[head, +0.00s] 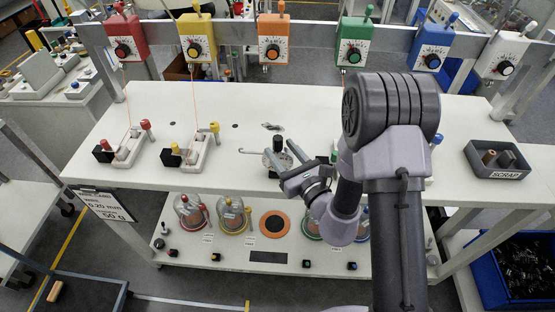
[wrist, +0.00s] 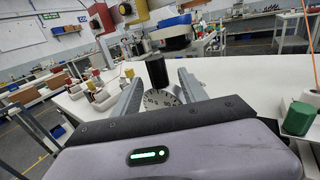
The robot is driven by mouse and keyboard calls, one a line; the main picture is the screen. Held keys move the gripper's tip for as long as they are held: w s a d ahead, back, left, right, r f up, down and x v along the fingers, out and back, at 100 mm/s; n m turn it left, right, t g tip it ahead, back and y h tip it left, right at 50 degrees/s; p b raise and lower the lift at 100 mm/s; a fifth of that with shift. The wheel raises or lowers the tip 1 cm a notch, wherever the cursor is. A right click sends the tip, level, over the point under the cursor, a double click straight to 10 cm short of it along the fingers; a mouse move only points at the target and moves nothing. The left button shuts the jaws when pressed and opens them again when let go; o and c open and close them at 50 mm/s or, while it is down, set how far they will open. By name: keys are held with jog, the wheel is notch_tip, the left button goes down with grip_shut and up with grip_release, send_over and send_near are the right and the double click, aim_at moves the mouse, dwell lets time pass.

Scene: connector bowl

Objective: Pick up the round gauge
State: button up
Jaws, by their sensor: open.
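The round gauge (head: 269,160) is a white dial with a black knob on top, on the white table. A thin hook sticks out from it to the left. In the wrist view the gauge (wrist: 160,98) shows its dial marks, and its black knob stands upright. My gripper (head: 284,158) is open, with its fingers reaching toward the gauge. In the wrist view my gripper (wrist: 160,82) has one finger on each side of the gauge. I cannot tell whether either finger touches it. Part of the dial's near edge is hidden by the gripper body.
Two white fixtures (head: 190,152) (head: 124,150) with coloured knobs stand to the left. A grey scrap tray (head: 494,174) is at the right. Coloured gauge boxes (head: 274,39) hang on the rail behind. Glass jars stand on the lower shelf. The table's back middle is mostly clear.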

jog(key=x, duration=0.5)
jog(key=shift+w+a+b, duration=0.2)
jog(key=shift+b, duration=0.1)
grip_shut()
jog(key=shift+s, duration=0.1)
dwell(0.9)
